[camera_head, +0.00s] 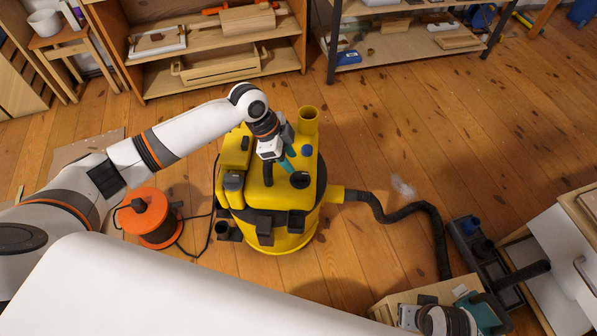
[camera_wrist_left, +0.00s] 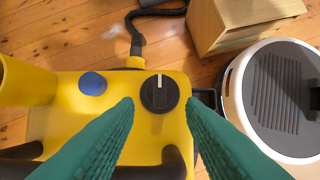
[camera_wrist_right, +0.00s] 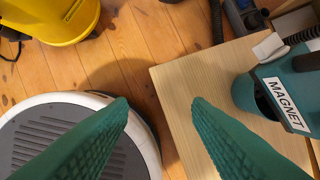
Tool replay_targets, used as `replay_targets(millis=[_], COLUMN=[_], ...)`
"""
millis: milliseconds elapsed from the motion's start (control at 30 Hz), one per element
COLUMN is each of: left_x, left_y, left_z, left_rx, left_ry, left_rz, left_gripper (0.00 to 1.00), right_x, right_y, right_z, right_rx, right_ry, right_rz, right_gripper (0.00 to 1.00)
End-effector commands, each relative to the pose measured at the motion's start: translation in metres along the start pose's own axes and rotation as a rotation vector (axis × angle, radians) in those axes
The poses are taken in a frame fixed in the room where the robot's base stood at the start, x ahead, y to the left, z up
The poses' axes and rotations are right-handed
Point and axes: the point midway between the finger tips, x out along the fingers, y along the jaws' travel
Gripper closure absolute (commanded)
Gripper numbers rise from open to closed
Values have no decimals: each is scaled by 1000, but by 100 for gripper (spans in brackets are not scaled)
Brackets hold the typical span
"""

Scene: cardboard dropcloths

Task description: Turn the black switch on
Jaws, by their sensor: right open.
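The black switch (camera_head: 300,180) is a round knob on top of a yellow vacuum cleaner (camera_head: 240,190). In the left wrist view the black switch (camera_wrist_left: 159,97) carries a white line pointing to the top of the picture. My left gripper (camera_head: 287,164) is above the vacuum beside the switch. In the left wrist view its green fingers are open, one on each side of the switch; whether they touch it cannot be told. My right gripper (camera_wrist_right: 160,101) is open and empty, low at the right, away from the vacuum.
A blue round cap (camera_wrist_left: 92,83) is close to the switch. A black hose (camera_head: 430,208) runs right from the vacuum. An orange cable reel (camera_head: 148,215) stands left. A wooden box top (camera_wrist_right: 185,95) and a teal tool marked MAGNET (camera_wrist_right: 265,95) are near my right gripper.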

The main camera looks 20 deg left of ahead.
Motion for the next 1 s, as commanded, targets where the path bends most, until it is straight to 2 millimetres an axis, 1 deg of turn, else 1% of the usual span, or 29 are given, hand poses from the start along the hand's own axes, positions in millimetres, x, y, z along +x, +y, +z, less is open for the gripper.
replay_targets(millis=[33, 100, 200, 300, 400, 500, 733, 767, 900, 967, 1000], left_x=[14, 28, 44, 54, 61, 64, 64, 64, 64, 64, 64], left_y=[0, 0, -1, 0, 0, 0, 0, 0, 0, 0, 0], left_z=[-1, -1, 0, -1, 0, 0, 0, 0, 0, 0, 0], left_rx=[-2, -2, -2, -1, -1, -1, -1, -1, -1, -1, -1], left_ry=[-1, 0, -1, -1, 0, 0, 0, 0, 0, 0, 0], left_rz=[-2, -2, -2, 0, 0, 1, 1, 1, 1, 1, 1], left_gripper=[64, 64, 64, 64, 64, 64, 64, 65, 88, 98, 100], right_x=[-7, -19, -35, -47, -55, -59, -60, -60, -59, -59, -59], right_y=[0, -1, -2, -2, -2, -2, -2, -2, -2, -2, -3], right_z=[2, 5, 7, 8, 9, 9, 9, 9, 9, 9, 9], right_rx=[1, 2, 3, 3, 4, 4, 4, 4, 4, 4, 4], right_ry=[-9, -15, -22, -26, -29, -32, -31, -31, -32, -32, -32], right_rz=[-1, -2, -4, -5, -5, -6, -6, -6, -6, -6, -6], right_gripper=[55, 55, 55, 55, 55, 55, 55, 55, 55, 55, 55])
